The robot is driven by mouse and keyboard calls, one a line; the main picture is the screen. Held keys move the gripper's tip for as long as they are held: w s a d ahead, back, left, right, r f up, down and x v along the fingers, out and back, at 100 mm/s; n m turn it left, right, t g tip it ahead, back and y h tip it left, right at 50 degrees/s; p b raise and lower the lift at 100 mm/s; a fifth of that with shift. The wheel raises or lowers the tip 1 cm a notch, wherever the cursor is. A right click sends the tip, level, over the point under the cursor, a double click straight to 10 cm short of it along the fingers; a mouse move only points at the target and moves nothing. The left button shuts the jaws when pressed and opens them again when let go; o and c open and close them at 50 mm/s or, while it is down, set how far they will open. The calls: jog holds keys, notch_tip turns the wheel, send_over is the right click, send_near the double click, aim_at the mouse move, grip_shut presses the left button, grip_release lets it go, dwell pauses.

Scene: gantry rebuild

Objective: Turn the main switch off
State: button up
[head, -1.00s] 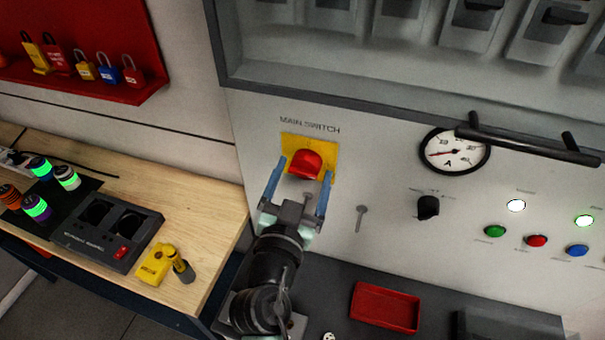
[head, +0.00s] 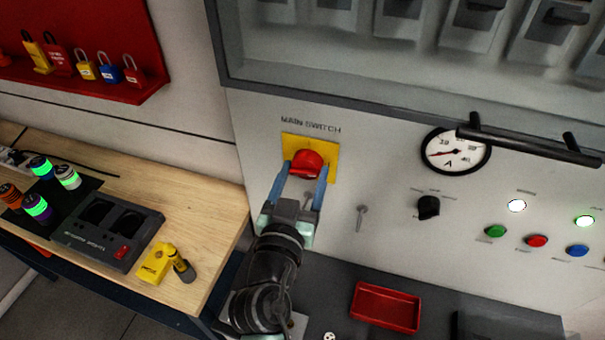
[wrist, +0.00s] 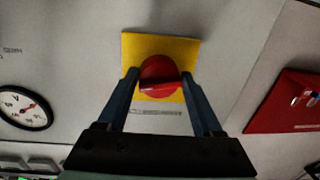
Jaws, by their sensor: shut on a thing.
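The main switch is a red rotary knob (head: 307,163) on a yellow square plate (head: 331,150), under the label "MAIN SWITCH" on the grey panel. My gripper (head: 304,176) reaches up to it from below, with its blue fingers on either side of the knob. In the wrist view the red knob (wrist: 160,78) sits between the two fingertips (wrist: 160,82), and its raised grip bar lies nearly level across the picture. The gripper is shut on the knob. The fingers hide parts of the knob's sides and of the yellow plate.
A round ammeter (head: 455,151), a black selector (head: 428,207) and several lamps and buttons are to the right. A dark handle (head: 527,147) juts out at upper right. A red tray (head: 386,307) lies below. A wooden bench (head: 190,225) and a red padlock board (head: 95,40) are left.

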jog(key=n, duration=0.4)
jog(key=shift+d+p, duration=0.15)
jog(key=shift+p, duration=0.15)
jog(key=n, duration=0.3)
jog(key=shift+r+n+g+p, duration=0.15)
jog(key=shift+n+g+p, duration=0.15)
jog(key=shift+n+p, duration=0.1)
jog(key=n+p, duration=0.1)
jog(key=n, duration=0.2)
jog(key=shift+r+h, duration=0.1)
jog(key=shift+h, duration=0.2)
jog(key=shift+n+p, duration=0.45)
jog(key=shift+n, duration=1.35)
jog(key=shift+r, duration=0.1)
jog(key=o, duration=1.3)
